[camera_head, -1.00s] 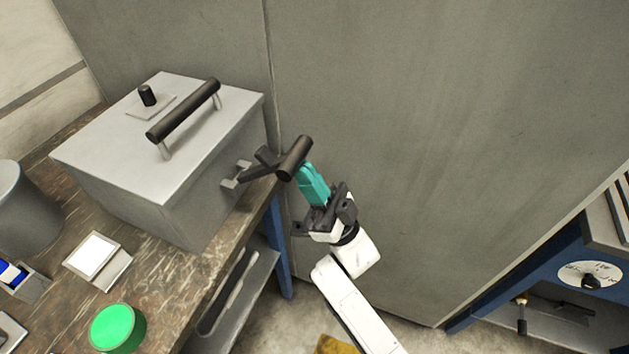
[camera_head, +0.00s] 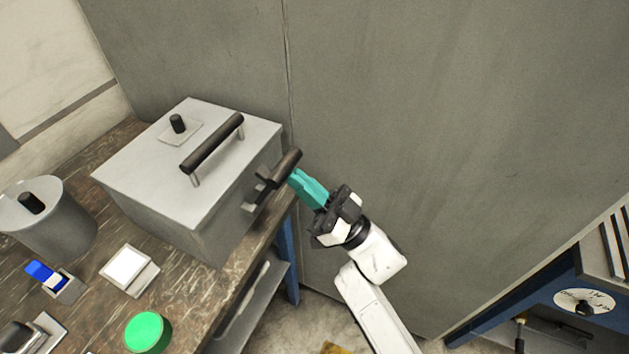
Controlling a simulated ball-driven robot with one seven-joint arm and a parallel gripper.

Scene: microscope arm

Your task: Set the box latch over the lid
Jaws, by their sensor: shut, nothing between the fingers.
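The grey metal box (camera_head: 180,210) stands on the workbench. Its lid (camera_head: 150,165) is down and carries a black bar handle (camera_head: 212,143) and a small black knob. The box latch (camera_head: 284,167) is a dark arm with a black cross bar, pivoted at a bracket on the box's right side. It leans up and outward, with its bar beside the lid's right edge, not over the lid. My gripper (camera_head: 294,179) has teal fingers, shut and empty, just right of the latch bar. The fingertips are at or against the bar; contact is hard to tell.
The wooden bench (camera_head: 90,285) holds a grey lidded pot (camera_head: 55,225), a white-topped block (camera_head: 128,270), a green round button (camera_head: 148,332) and a blue switch (camera_head: 47,274). A grey wall (camera_head: 440,120) stands behind. Open space lies right of the box.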

